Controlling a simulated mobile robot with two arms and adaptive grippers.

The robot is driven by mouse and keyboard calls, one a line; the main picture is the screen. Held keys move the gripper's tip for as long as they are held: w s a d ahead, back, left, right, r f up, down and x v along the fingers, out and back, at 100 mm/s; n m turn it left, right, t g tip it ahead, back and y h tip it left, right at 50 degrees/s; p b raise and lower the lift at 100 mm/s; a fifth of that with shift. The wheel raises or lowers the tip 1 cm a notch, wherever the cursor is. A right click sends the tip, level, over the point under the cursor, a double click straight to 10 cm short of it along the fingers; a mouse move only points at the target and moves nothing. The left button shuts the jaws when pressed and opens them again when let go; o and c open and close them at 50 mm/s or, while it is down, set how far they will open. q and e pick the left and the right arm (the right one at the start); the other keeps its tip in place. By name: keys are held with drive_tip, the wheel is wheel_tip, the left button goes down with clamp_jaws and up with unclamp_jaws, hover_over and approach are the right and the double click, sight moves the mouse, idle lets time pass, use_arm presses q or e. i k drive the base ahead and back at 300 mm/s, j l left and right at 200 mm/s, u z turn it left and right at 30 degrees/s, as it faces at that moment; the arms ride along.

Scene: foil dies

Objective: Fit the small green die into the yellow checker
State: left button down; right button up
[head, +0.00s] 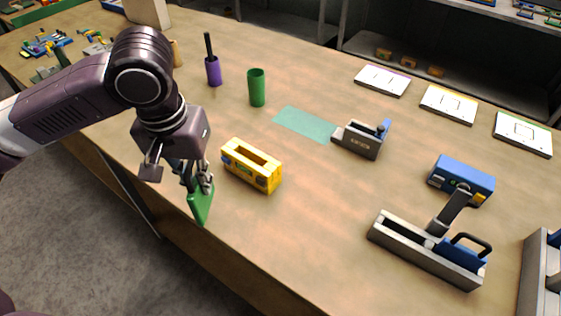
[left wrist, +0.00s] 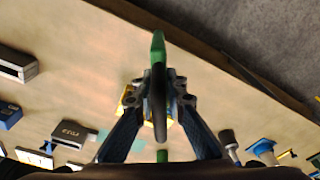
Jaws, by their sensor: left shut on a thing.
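The small green die (head: 201,208) is a flat green piece held in my left gripper (head: 197,183) and hanging down by the table's front edge. In the left wrist view the green die (left wrist: 158,47) stands edge-on between the fingers of my left gripper (left wrist: 158,82), which are shut on it. The yellow checker (head: 251,167) is a block with a long open slot on top, resting on the table just right of the gripper and apart from the die. In the left wrist view the checker (left wrist: 127,97) is mostly hidden behind the fingers. My right gripper is not seen.
A green cup (head: 257,88) and a purple holder (head: 213,71) stand behind the checker. A teal mat (head: 305,123), a grey block (head: 358,140), a blue box (head: 462,180) and a grey lever fixture (head: 420,250) lie to the right. The table front near the checker is clear.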

sight(251, 164)
drive_tip(key=i+j+z, duration=0.1)
drive_tip(key=j+z, duration=0.15)
drive_tip(key=z, duration=0.15)
drive_tip(key=j+z, duration=0.55)
drive_tip(key=z, duration=0.2)
drive_tip(key=j+z, duration=0.4)
drive_tip(key=k+j, duration=0.1)
drive_tip(key=j, duration=0.35)
drive_tip(key=k+j+z, duration=0.1)
drive_tip(key=j, duration=0.3)
drive_tip(key=k+j+z, duration=0.1)
drive_tip(key=j, duration=0.35)
